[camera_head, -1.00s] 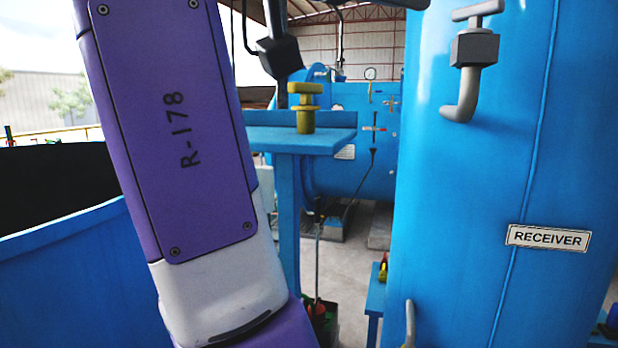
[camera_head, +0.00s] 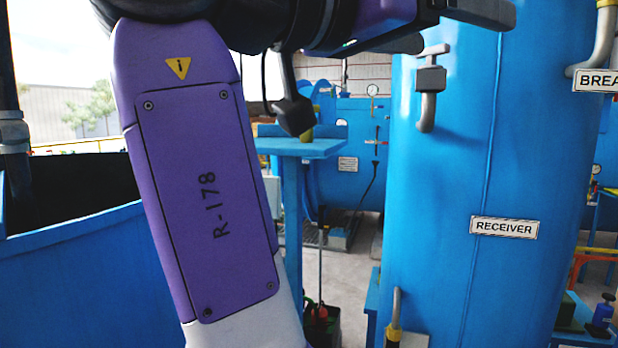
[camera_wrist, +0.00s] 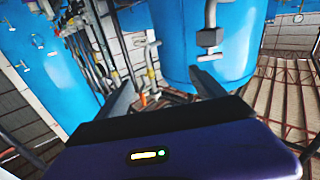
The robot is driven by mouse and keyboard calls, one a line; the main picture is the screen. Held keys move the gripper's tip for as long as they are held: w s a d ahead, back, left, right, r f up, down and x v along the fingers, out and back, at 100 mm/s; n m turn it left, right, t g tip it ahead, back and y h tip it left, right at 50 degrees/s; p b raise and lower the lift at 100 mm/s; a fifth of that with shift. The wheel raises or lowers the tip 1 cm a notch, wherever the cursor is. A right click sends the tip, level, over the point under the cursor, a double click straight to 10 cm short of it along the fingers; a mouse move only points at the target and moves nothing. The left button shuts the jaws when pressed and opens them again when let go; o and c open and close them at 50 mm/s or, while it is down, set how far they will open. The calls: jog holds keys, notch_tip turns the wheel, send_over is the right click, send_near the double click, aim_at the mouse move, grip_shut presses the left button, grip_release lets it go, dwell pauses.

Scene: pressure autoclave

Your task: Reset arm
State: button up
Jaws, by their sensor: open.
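My arm, purple and marked R-178, fills the left middle of the head view. My gripper (camera_head: 455,25) shows at the top of the head view, pointing right in front of the blue receiver tank (camera_head: 450,180). In the wrist view the two dark fingers of my gripper (camera_wrist: 163,85) are spread apart with nothing between them. A blue tank with a grey tap (camera_wrist: 209,38) is beyond the fingers in that view.
A grey tap (camera_head: 430,80) sticks out of the receiver tank, close below my gripper. A blue stand (camera_head: 300,147) is behind my arm, its top partly hidden. A large blue open vat (camera_head: 80,270) is at the left. A horizontal blue vessel (camera_head: 355,180) lies farther back.

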jog(key=w+a+f+n+t+y, duration=0.15)
jog(key=w+f+n+t, duration=0.35)
jog(key=f, duration=0.8)
jog(key=w+f+n+t+y, duration=0.25)
jog(key=w+f+n, duration=0.45)
jog(key=f, duration=0.7)
jog(key=s+d+f+n+y, duration=0.15)
jog(key=f+y, duration=0.25)
jog(key=f, duration=0.8)
jog(key=s+d+f+n+y, duration=0.1)
jog(key=s+f+n+y, duration=0.25)
jog(key=f, duration=0.85)
jog(key=s+d+f+g+y, duration=0.1)
jog(key=s+f+y, duration=0.1)
jog(key=s+f, duration=0.6)
jog(key=s+d+f+y, duration=0.1)
jog(key=s+f+y, duration=0.2)
jog(key=s+f, duration=0.55)
jog(key=s+d+r+m, duration=0.2)
jog(key=s+r, duration=0.1)
jog(key=s, duration=0.9)
jog(key=s+d+r+m, duration=0.2)
jog(key=s+r+m, duration=0.1)
jog(key=s, duration=0.8)
jog(key=shift+s+d+r+g, duration=0.15)
jog(key=shift+s+r+g, duration=0.25)
jog(key=shift+r, duration=0.4)
